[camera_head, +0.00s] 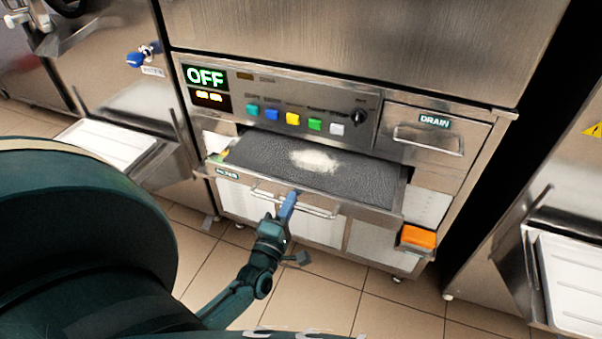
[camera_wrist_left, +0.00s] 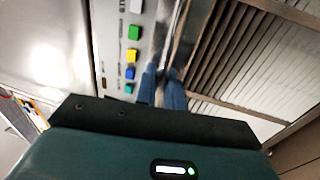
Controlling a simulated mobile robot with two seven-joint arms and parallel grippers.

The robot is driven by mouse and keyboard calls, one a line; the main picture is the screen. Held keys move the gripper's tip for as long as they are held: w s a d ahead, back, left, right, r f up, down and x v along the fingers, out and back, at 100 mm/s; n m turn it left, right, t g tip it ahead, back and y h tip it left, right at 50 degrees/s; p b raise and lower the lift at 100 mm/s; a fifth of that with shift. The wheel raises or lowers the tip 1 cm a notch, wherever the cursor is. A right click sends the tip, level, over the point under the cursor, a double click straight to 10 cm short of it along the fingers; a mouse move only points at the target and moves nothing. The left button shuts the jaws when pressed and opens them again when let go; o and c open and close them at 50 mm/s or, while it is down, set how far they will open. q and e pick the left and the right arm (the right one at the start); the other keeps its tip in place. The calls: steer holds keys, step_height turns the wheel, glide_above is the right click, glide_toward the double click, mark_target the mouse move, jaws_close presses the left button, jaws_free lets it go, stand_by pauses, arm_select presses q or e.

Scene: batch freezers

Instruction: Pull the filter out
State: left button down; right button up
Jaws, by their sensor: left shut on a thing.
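The filter (camera_head: 350,176) is a dark grey mesh tray with a patch of white powder on it. It sticks part way out of the machine's front, below the button panel. Its metal front has a bar handle (camera_head: 320,211). My left gripper (camera_head: 288,200), with blue fingers, is shut on the handle near its middle. The fingers (camera_wrist_left: 165,82) also show in the left wrist view, close together. What lies between their tips is hard to make out there. My right gripper is not in view.
The panel above has a lit OFF display (camera_head: 205,76) and several coloured buttons. A closed DRAIN drawer (camera_head: 428,137) is at the right. An orange block (camera_head: 418,237) sits low at the right corner. Tiled floor (camera_head: 330,290) in front is open.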

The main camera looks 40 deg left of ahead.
arm_select(q)
steer(key=r+p+v, duration=0.1)
steer(key=v, duration=0.6)
steer(key=shift+s, duration=0.2)
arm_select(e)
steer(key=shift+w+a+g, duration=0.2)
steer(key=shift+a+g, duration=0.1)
arm_select(q)
steer(key=shift+d+r, duration=0.1)
steer(key=c, duration=1.6)
jaws_free()
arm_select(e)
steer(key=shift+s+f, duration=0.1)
